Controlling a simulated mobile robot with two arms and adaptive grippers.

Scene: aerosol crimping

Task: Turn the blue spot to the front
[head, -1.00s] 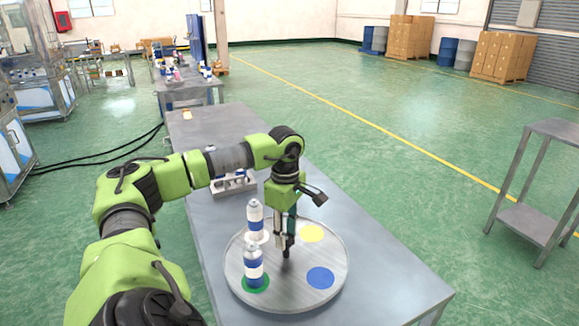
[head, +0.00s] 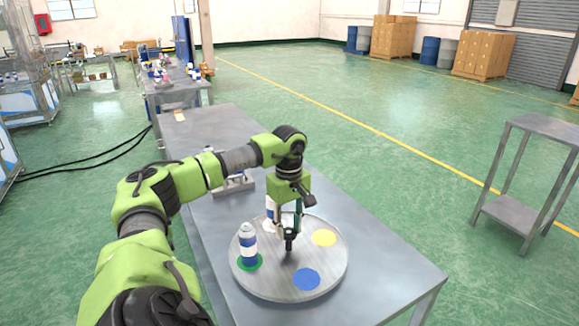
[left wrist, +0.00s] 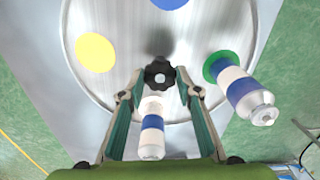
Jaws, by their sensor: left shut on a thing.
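The round grey turntable (head: 262,284) lies on the metal table, with a dark centre knob (left wrist: 160,75). My left gripper (head: 290,238) points down at its middle, shut on the knob. The blue spot (head: 307,279) is at the front, a little right of centre, and is cut by the top edge in the left wrist view (left wrist: 170,3). The yellow spot (head: 323,237) is at the back right. A white-and-blue bottle (head: 247,246) stands on the green spot (head: 239,268) at the left. A second bottle (head: 270,207) at the back is partly hidden by my gripper. My right gripper is not seen.
A metal holder (head: 236,184) stands on the table (head: 383,271) behind the turntable, partly behind my arm. The table is clear to the right of the turntable. A grey side stand (head: 510,212) is on the floor at the right.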

